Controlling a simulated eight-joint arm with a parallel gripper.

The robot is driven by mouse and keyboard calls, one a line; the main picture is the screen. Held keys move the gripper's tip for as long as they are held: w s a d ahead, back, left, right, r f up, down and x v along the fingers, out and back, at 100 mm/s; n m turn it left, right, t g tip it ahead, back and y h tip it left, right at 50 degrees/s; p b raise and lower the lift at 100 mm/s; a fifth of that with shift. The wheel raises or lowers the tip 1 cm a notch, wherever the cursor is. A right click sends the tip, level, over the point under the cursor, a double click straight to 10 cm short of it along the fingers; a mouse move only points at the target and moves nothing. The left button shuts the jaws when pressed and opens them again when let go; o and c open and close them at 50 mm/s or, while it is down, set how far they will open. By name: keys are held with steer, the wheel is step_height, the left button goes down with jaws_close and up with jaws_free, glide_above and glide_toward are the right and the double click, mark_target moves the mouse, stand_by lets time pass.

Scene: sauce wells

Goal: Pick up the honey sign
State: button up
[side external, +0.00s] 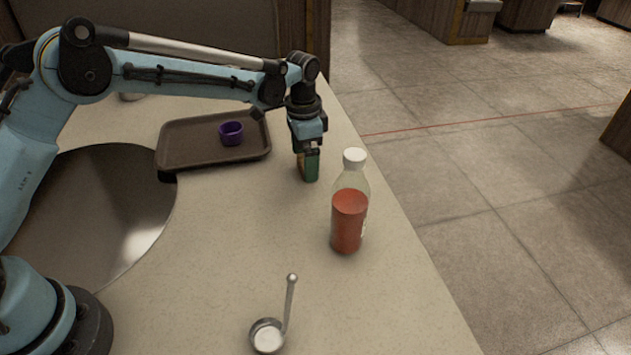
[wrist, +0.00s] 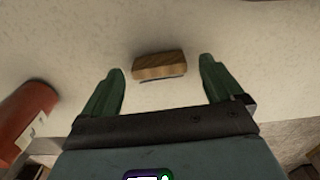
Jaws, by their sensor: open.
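A small wooden block (wrist: 160,66), seen from above, lies on the pale counter in the wrist view. It looks like the honey sign, but no lettering shows from this angle. My gripper (side external: 308,172) points down close over the counter, left of the sauce bottle in the side view. Its green fingers (wrist: 162,78) are open, with the block between the fingertips and gaps on both sides. In the side view the block is mostly hidden by the fingers; only a brownish sliver (side external: 300,167) shows beside them.
A clear bottle of red sauce with a white cap (side external: 349,205) stands close right of my gripper; it also shows in the wrist view (wrist: 26,113). A brown tray (side external: 185,150) holds a purple cup (side external: 231,133). A ladle (side external: 268,335) lies in front. The counter's right edge is near.

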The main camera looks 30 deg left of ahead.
steer(key=shift+f, duration=0.75)
steer(key=shift+c, duration=0.2)
steer(key=c, duration=1)
